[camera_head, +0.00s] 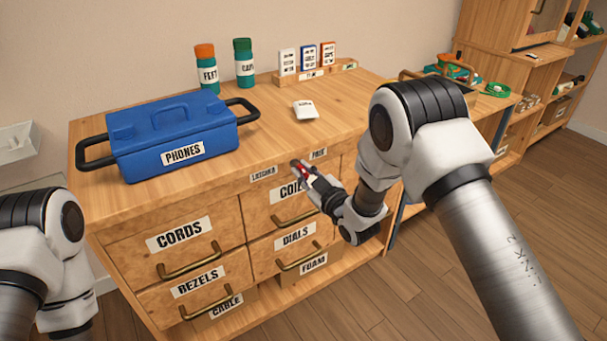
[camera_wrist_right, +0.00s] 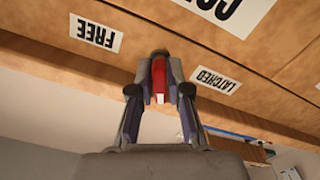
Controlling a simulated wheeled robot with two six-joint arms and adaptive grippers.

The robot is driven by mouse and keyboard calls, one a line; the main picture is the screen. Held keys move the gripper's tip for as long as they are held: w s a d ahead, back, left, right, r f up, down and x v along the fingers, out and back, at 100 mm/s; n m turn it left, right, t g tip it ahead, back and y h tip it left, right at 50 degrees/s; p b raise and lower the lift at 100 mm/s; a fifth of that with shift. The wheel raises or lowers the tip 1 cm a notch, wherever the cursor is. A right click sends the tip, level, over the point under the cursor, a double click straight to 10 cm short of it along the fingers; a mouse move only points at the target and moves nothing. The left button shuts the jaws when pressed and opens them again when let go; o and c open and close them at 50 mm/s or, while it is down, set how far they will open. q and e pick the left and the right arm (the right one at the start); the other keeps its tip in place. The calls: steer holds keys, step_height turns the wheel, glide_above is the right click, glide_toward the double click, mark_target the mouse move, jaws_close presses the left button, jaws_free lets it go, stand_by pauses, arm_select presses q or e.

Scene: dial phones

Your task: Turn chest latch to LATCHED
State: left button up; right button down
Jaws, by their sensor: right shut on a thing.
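The chest (camera_head: 150,215) is a wooden drawer cabinet. Its latch, a small red piece with a white mark (camera_wrist_right: 158,78), sits on the front rail between a LATCHED label (camera_head: 264,173) and a FREE label (camera_head: 318,153). Both labels show upside down in the wrist view, LATCHED (camera_wrist_right: 215,80) at right and FREE (camera_wrist_right: 96,33) at left. My right gripper (camera_wrist_right: 159,88) is shut on the latch, with a finger on each side; it also shows in the head view (camera_head: 303,170). The latch's exact angle is partly hidden by the fingers. My left gripper is out of view.
A blue PHONES toolbox (camera_head: 170,135) stands on the chest top, with two bottles (camera_head: 243,62), a small white box (camera_head: 305,110) and a rack of small boxes (camera_head: 310,72) behind. Drawer handles (camera_head: 188,262) stick out below. Shelving (camera_head: 500,60) stands at right.

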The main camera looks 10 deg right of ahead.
steer(key=n, duration=0.3)
steer(key=shift+n+b, duration=0.3)
steer(key=shift+b, duration=0.1)
stand_by(0.3)
steer(key=c, duration=1.2)
jaws_free()
steer(key=v, duration=1.2)
